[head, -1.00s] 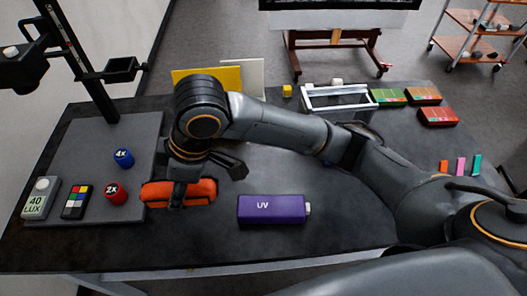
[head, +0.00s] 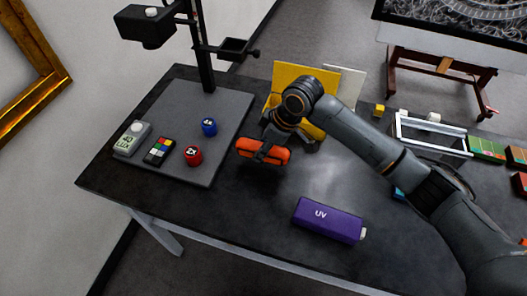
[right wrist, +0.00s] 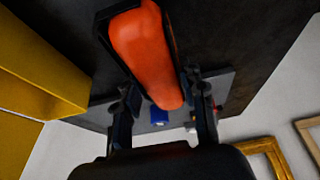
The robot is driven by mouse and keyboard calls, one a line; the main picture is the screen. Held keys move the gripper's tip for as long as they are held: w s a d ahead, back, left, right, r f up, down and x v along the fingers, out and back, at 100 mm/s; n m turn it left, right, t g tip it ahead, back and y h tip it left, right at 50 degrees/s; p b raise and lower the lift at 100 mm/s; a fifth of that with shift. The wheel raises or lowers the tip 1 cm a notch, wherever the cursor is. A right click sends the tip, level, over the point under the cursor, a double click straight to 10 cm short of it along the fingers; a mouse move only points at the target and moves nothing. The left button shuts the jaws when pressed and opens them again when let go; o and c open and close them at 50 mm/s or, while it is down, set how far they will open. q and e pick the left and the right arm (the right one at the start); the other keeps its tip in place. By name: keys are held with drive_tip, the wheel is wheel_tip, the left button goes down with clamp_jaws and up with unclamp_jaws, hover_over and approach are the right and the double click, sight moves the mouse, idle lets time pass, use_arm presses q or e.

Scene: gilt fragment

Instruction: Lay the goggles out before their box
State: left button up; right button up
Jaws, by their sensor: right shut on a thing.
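The orange goggles (head: 277,155) have a dark edge and are held by my right gripper (head: 262,149), which comes down on them from above. In the right wrist view the goggles (right wrist: 146,50) lie between the two dark fingers. I cannot tell whether they touch the table. The yellow box (head: 290,78) stands at the back of the table, behind the goggles and partly hidden by my right arm. It shows as an open yellow shape (right wrist: 45,65) at the left of the right wrist view. My left gripper is not in view.
The grey stand base (head: 222,118) at left carries a blue 4x loupe (head: 209,127), a red 2x loupe (head: 193,155), a colour chart (head: 159,151) and a lux meter (head: 132,138). A purple UV box (head: 328,219) lies at the front. Bare tabletop lies between it and the goggles.

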drive_tip(key=f, duration=0.1)
drive_tip(key=f+p, duration=0.1)
drive_tip(key=f, duration=0.1)
drive_tip(key=shift+w+d, duration=0.1)
drive_tip(key=shift+w, duration=0.15)
drive_tip(key=shift+f, duration=0.4)
drive_tip(key=shift+f, duration=0.1)
drive_tip(key=o, duration=1.1)
drive_tip(key=shift+o, duration=0.2)
drive_tip(key=shift+r, duration=0.2)
drive_tip(key=b+v, duration=0.1)
drive_tip(key=v, duration=1.1)
